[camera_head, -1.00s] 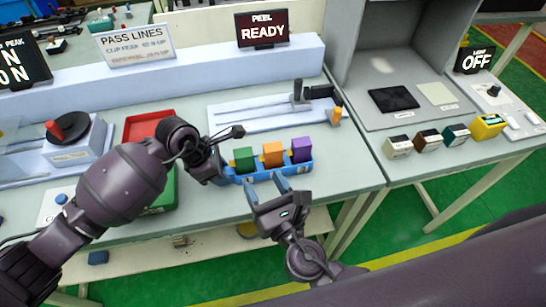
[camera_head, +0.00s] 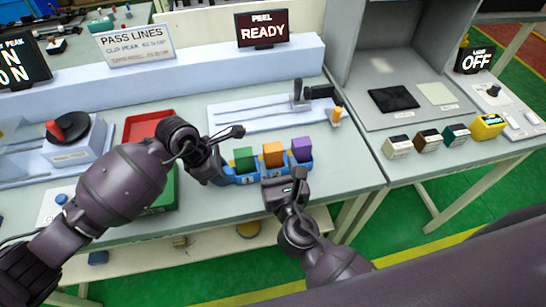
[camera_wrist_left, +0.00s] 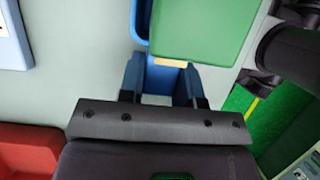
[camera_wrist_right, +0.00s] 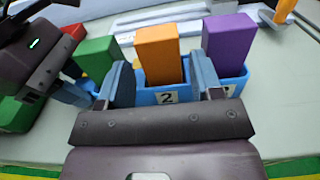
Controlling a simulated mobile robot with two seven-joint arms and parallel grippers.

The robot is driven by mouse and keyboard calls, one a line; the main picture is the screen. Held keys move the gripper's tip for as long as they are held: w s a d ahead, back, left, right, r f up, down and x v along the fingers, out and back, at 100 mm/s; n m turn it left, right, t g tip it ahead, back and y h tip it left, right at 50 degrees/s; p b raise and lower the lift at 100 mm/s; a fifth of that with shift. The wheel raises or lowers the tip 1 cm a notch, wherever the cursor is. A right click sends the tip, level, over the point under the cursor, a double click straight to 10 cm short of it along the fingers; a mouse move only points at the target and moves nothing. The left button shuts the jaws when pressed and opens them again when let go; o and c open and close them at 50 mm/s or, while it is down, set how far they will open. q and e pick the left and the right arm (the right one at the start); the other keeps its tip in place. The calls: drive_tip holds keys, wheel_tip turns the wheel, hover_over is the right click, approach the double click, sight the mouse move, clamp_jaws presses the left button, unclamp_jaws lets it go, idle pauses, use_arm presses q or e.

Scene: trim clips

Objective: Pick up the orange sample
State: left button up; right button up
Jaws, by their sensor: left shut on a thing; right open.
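The orange sample (camera_head: 273,154) stands upright in the middle slot of a blue rack (camera_head: 308,170), the slot labelled 2 in the right wrist view. A green sample (camera_head: 243,158) and a purple sample (camera_head: 301,149) stand on either side. My left gripper (camera_head: 217,171) is shut on the rack's left end; the left wrist view shows its fingers (camera_wrist_left: 160,82) on either side of the blue wall below the green block. My right gripper (camera_head: 281,178) is open at the rack's front. In the right wrist view its fingers (camera_wrist_right: 162,80) flank the orange sample with gaps visible.
A pale slide fixture (camera_head: 270,112) lies behind the rack. A red tray (camera_head: 146,127) and a green tray (camera_head: 168,195) are to the left. Several small boxes (camera_head: 428,140) line the right-hand bench. The table's front edge is close to the rack.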

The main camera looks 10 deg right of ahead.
sight(274, 156)
drive_tip(key=shift+w+r, duration=0.1)
drive_tip(key=shift+w, duration=2.25)
drive_tip(key=shift+c, duration=0.4)
drive_tip(key=c, duration=0.6)
drive_tip(key=shift+r, duration=0.15)
wheel_tip(274, 156, up, 10)
drive_tip(key=shift+f, duration=0.15)
